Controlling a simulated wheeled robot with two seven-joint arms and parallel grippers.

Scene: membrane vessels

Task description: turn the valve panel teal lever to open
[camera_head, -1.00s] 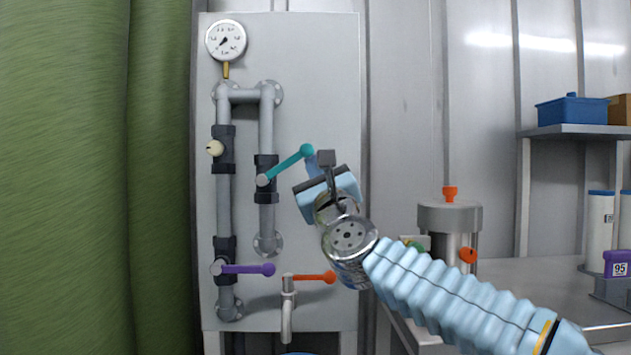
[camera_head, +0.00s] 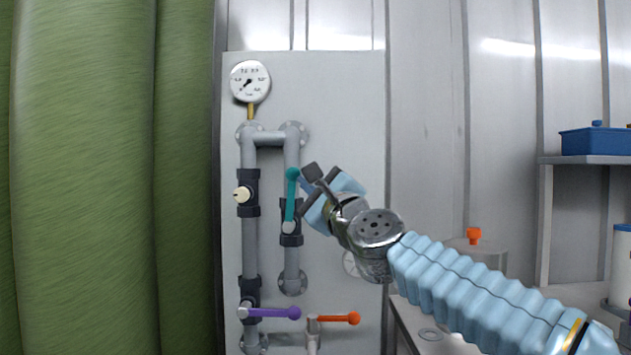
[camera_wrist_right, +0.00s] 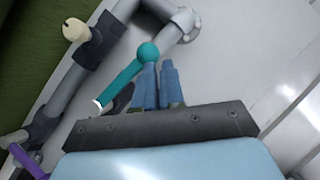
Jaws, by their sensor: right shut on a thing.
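The teal lever (camera_head: 293,196) is on the right pipe of the valve panel (camera_head: 340,100). It stands nearly upright, in line with that pipe, with its ball end at the top and its pivot on a dark valve body (camera_head: 291,239). My right gripper (camera_head: 303,183) reaches in from the right and is shut on the lever near its ball end. In the right wrist view the two blue fingers (camera_wrist_right: 158,84) are close together, with the teal ball (camera_wrist_right: 148,53) at their tips. The exact contact is partly hidden. My left gripper is not in view.
A purple lever (camera_head: 272,313) and an orange tap handle (camera_head: 338,318) sit lower on the panel. A cream knob (camera_head: 242,194) is on the left pipe, below a gauge (camera_head: 250,81). A green curtain (camera_head: 90,180) hangs at left. A shelf with a blue bin (camera_head: 595,140) is at right.

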